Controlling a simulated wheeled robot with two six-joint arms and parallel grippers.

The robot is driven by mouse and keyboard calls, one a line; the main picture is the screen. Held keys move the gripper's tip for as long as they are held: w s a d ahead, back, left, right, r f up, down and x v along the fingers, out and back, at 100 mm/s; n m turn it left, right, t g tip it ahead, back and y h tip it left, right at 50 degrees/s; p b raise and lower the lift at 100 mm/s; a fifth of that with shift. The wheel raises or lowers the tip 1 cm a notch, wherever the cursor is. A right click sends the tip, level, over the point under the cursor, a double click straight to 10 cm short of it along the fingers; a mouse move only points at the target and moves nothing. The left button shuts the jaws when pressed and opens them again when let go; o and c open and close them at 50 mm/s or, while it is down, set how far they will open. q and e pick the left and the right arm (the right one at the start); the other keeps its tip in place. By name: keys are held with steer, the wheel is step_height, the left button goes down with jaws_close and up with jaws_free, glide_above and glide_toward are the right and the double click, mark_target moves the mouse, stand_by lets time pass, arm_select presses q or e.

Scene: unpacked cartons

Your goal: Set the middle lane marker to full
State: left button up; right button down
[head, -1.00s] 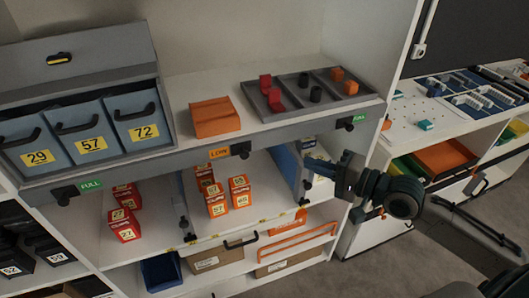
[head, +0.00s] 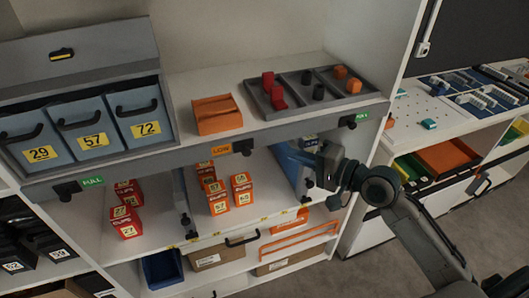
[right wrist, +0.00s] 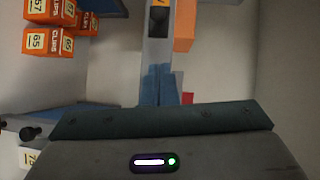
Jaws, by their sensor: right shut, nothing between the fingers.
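The middle lane marker is a dark knob (head: 243,147) on the grey shelf front edge, beside an orange LOW label (head: 221,150). In the right wrist view the knob (right wrist: 158,22) is above my fingertips, with a bit of the label at the top edge. My right gripper (head: 290,152) is shut and empty, to the right of the knob and apart from it in the head view. Its blue fingertips (right wrist: 158,82) are together and lie over the grey edge strip in the wrist view. My left gripper is not in view.
Red and orange clip boxes (head: 217,200) stand in lanes below. An orange bin (head: 217,115) and a divided grey tray (head: 290,104) rest on the shelf above.

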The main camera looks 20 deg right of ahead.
mark_target(246, 147)
steer(key=shift+w+a+f+p, duration=0.2)
steer(key=shift+w+a+p, duration=0.45)
steer(key=shift+a, duration=0.5)
steer(key=shift+w+a+f+p, duration=0.2)
steer(key=shift+w+a+p, duration=0.1)
steer(key=shift+w+a, duration=0.7)
steer(key=shift+w+a+f+p, duration=0.2)
steer(key=shift+w+a+p, duration=0.35)
steer(key=shift+a, duration=0.7)
